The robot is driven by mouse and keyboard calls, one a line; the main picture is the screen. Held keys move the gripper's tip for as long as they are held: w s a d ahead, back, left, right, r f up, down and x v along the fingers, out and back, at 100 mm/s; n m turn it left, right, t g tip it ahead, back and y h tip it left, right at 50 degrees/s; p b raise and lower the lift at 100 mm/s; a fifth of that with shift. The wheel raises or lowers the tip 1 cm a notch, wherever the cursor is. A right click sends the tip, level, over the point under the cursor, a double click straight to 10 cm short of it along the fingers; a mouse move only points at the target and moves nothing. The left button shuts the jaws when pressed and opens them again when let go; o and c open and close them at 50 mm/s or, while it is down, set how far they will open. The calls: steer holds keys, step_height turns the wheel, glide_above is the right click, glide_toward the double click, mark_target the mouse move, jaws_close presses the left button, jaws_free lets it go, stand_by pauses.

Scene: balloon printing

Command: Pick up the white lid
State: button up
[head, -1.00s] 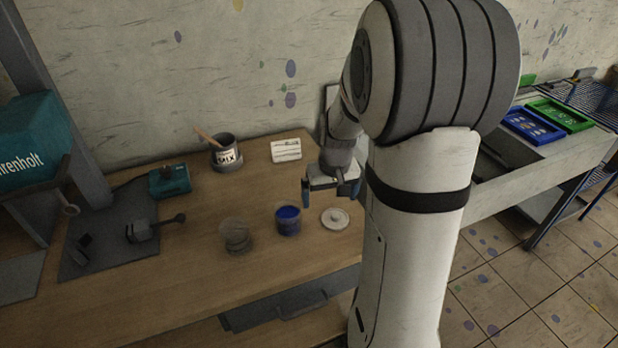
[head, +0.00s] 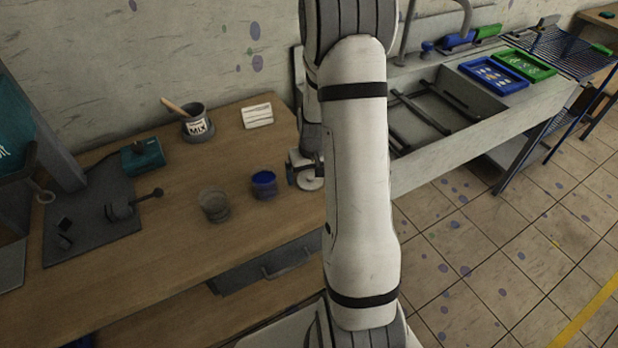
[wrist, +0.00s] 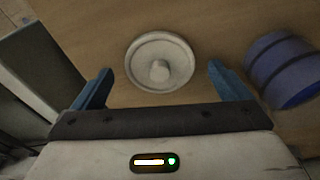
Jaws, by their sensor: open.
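The white lid (wrist: 146,52) is round with a raised knob in its middle and lies flat on the wooden table. In the wrist view it sits just beyond my open fingers, roughly centred between them. In the head view the lid (head: 311,183) is partly hidden by my gripper (head: 306,172), which is above or beside it. In the wrist view my gripper (wrist: 160,88) is open and empty, with its two blue fingertips apart. I cannot tell the exact height of the fingers over the table.
A greyish jar (head: 214,205) stands farther left. A MIX pot (head: 197,124) and a white card (head: 257,116) are behind.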

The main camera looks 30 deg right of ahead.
steer(key=shift+c, duration=0.4)
steer(key=c, duration=0.9)
